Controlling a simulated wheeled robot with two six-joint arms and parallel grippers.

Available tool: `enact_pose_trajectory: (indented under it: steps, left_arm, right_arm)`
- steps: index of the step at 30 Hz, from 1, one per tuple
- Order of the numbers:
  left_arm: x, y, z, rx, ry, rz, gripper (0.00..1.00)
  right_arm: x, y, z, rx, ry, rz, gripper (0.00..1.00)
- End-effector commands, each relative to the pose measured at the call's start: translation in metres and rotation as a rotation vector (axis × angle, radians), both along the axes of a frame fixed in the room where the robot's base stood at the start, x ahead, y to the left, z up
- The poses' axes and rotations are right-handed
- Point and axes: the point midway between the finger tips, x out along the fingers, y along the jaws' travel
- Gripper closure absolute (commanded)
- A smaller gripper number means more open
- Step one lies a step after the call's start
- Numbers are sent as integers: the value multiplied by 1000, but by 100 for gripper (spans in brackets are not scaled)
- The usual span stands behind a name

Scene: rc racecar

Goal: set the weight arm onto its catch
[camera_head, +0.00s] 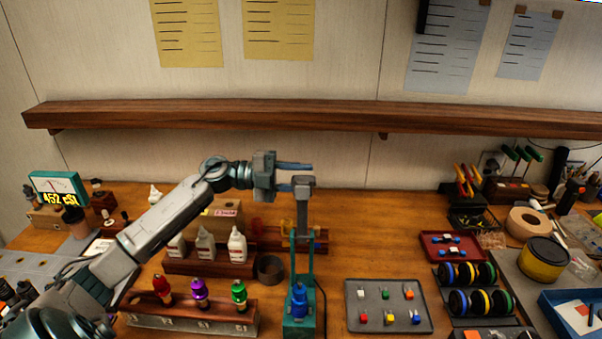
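The weight arm (303,208) is a grey bar standing about upright on a teal stand (302,262), with a wider grey head at its top. A blue part (298,300) sits low at the front of the stand. My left gripper (305,178) reaches in from the left at the height of the head. Its two bluish fingers point right and are spread apart, one above the head and one partly hidden by it. I cannot tell whether they touch it. I cannot make out the catch for certain. My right gripper is out of view.
A rack of red, purple and green bottles (200,318) and white bottles (237,245) stand left of the stand. A grey tray (390,322) of small coloured parts lies to the right. A wooden shelf (320,118) runs above. Bare bench (375,240) lies right of the stand.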

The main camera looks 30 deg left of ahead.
Motion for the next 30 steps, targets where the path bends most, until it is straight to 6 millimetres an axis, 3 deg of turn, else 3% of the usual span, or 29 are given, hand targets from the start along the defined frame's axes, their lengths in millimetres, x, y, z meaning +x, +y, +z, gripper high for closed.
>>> enact_pose_trajectory:
  steps: [11,16,30]
  left_arm:
    - [2,-3,0,0,0,0,67]
    - [2,-3,0,0,0,0,100]
    - [0,-4,2,22,-37,1,100]
  right_arm:
    - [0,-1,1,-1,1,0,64]
    - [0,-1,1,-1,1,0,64]
    - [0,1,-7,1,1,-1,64]
